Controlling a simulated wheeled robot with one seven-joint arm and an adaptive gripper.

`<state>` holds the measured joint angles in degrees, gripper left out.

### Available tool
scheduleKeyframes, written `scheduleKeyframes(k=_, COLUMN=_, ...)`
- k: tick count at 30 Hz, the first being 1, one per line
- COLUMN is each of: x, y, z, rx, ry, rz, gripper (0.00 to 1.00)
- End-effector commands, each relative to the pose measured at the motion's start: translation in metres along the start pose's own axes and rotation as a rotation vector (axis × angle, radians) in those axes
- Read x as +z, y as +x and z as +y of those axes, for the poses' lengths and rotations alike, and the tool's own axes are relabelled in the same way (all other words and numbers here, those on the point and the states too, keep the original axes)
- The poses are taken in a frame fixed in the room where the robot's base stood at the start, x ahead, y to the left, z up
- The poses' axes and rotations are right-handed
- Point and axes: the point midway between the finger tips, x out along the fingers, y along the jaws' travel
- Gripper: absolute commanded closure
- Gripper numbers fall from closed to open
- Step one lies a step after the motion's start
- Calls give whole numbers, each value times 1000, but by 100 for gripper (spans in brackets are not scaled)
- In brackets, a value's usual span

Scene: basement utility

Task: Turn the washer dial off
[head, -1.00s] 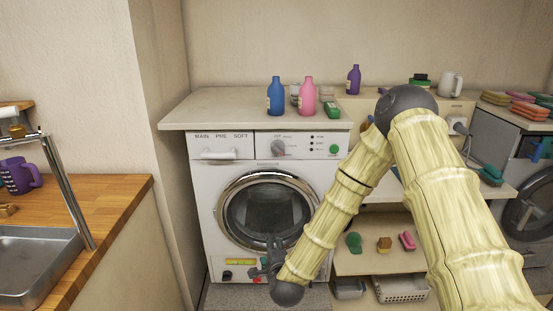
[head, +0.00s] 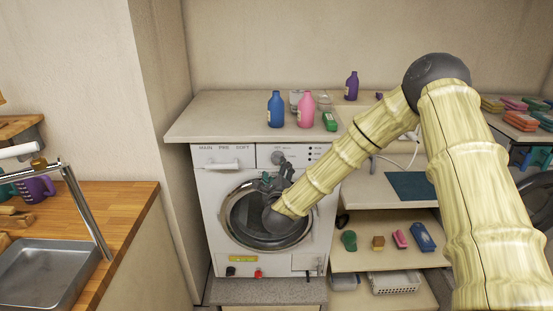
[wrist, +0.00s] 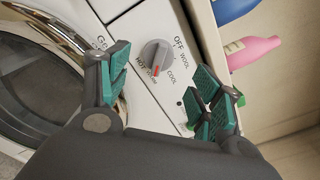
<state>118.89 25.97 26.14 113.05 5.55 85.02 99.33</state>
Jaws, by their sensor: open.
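The washer (head: 215,190) is white with a round glass door and stands under a counter. Its grey dial (head: 278,158) is on the upper control panel, partly hidden by my gripper in the head view. In the wrist view the dial (wrist: 155,55) shows clearly, with a red mark toward its lower end, near HOT and another partly legible label. OFF is printed to its upper right, with WOOL and COOL on the right. My gripper (head: 277,178) is open in front of the panel, just below the dial. In the wrist view its teal-padded fingers (wrist: 160,90) are apart, with the dial beyond them, untouched.
Blue (head: 276,110) and pink (head: 306,110) bottles and a green item (head: 329,121) stand on the counter (head: 225,115) above the washer. Shelves with small items are to the right. A sink (head: 45,275) in a wooden worktop is at left.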

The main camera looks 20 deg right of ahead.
Motion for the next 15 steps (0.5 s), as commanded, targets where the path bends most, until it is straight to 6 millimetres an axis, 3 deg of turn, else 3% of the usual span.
scheduleKeyframes(k=9, x=2, y=51, z=-1, rx=0, ry=-2, rz=0, gripper=35)
scheduleKeyframes(k=15, x=0, y=69, z=-1, rx=0, ry=-3, rz=1, gripper=35)
